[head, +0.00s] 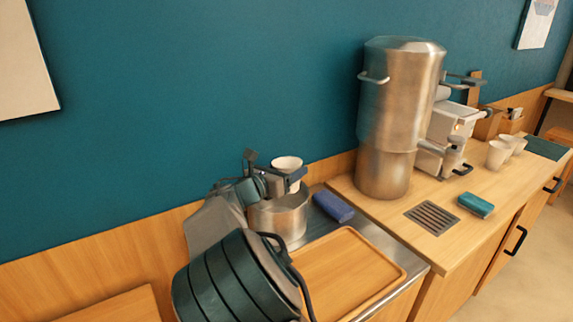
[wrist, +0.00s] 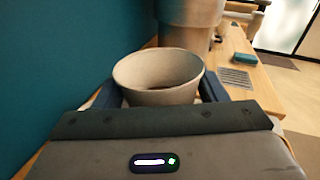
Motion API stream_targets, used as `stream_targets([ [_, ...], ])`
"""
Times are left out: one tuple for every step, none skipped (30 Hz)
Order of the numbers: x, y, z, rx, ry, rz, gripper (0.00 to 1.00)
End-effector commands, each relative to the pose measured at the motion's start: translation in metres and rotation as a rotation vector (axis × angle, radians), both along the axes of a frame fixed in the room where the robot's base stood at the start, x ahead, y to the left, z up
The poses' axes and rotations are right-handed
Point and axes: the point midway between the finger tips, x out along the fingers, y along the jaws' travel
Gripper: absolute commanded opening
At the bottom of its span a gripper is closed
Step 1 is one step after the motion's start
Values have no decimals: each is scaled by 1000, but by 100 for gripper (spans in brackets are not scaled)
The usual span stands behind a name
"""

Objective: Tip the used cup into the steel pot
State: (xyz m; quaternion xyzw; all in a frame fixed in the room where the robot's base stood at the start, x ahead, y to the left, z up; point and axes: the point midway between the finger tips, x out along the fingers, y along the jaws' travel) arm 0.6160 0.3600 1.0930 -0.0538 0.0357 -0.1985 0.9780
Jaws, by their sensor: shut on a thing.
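The used cup (head: 286,163) is pale and held above the steel pot (head: 283,217), close to the teal wall. My gripper (head: 283,180) is shut on the cup. In the wrist view the cup (wrist: 158,75) sits between the two dark fingers, its open rim facing up, and a little dark content shows low inside. In the head view the cup looks about upright. The pot is open at the top and stands on the steel counter; my gripper and arm hide part of its rim. The pot does not show in the wrist view.
A blue block-like item (head: 333,206) lies right of the pot. A wooden tray (head: 392,259) is in front. A tall steel urn (head: 400,110) stands at right, with a drain grate (head: 432,217), a teal sponge-like item (head: 475,205) and white cups (head: 497,154) beyond.

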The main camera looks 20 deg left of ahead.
Motion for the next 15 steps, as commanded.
stream_targets([
  [0, 0, 4, -8, 9, -1, 38],
  [0, 0, 4, -14, 14, -1, 38],
  [0, 0, 4, -21, 22, -1, 38],
  [0, 0, 4, -26, 27, -1, 38],
  [0, -1, 5, -31, 32, -1, 38],
  [0, -1, 5, -38, 40, -1, 38],
  [0, -1, 5, -44, 45, -2, 38],
  [0, -1, 5, -50, 50, -2, 38],
  [0, -1, 6, -57, 58, -2, 38],
  [0, -1, 6, -62, 62, -2, 38],
  [0, -1, 6, -68, 68, -1, 38],
  [0, -1, 6, -76, 75, -2, 38],
  [0, -1, 6, -82, 81, -2, 38],
  [0, -1, 6, -86, 86, -2, 38],
  [0, -1, 6, -94, 93, -2, 38],
])
